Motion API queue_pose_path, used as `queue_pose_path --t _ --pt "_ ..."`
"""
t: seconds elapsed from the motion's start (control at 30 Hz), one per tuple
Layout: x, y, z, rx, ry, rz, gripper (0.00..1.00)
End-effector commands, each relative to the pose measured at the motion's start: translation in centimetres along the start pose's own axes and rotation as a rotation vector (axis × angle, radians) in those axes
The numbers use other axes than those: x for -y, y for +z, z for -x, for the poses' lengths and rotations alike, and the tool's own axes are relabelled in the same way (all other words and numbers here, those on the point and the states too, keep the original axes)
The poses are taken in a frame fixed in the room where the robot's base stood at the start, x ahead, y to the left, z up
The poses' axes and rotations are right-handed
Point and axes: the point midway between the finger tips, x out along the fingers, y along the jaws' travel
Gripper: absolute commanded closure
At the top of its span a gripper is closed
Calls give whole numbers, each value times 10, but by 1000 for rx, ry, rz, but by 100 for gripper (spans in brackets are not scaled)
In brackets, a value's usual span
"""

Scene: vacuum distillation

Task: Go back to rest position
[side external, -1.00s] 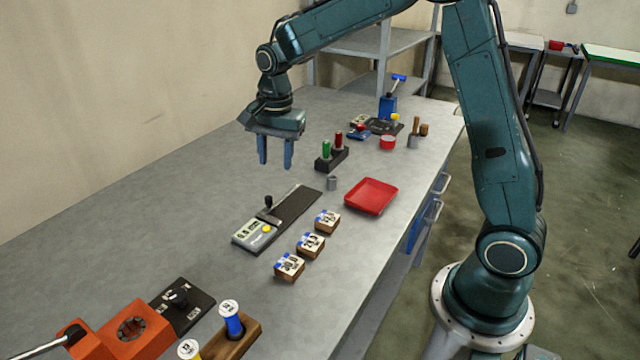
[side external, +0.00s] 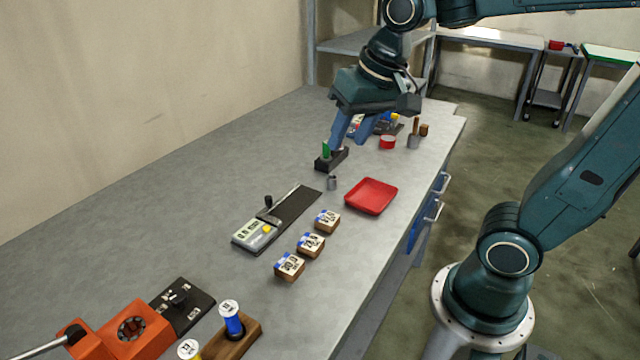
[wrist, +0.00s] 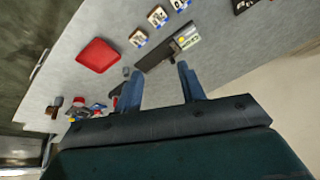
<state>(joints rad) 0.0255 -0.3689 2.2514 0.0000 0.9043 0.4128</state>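My gripper (side external: 352,128) is over the far part of the grey bench (side external: 190,190), in front of the black holder with the green-topped item (side external: 326,150) in the side view. In the wrist view my gripper (wrist: 158,82) shows two blue fingers standing wide apart with nothing between them. The gripper is open and empty.
A red tray (side external: 371,196), a small grey cup (side external: 332,183), wooden blocks (side external: 311,244) and a gauge with a display (side external: 254,234) lie on the bench. An orange machine (side external: 128,330) stands at the near left. The left middle of the bench is clear.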

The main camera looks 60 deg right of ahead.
Motion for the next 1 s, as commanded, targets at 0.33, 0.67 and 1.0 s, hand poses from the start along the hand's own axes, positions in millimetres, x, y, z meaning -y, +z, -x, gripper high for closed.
queue_pose_path --t 0.33,0.67,1.0 --pt "-22 58 20 -89 -32 288 60" --pt "-32 84 21 -132 -39 431 60" --pt "-32 85 21 -133 -39 437 60"
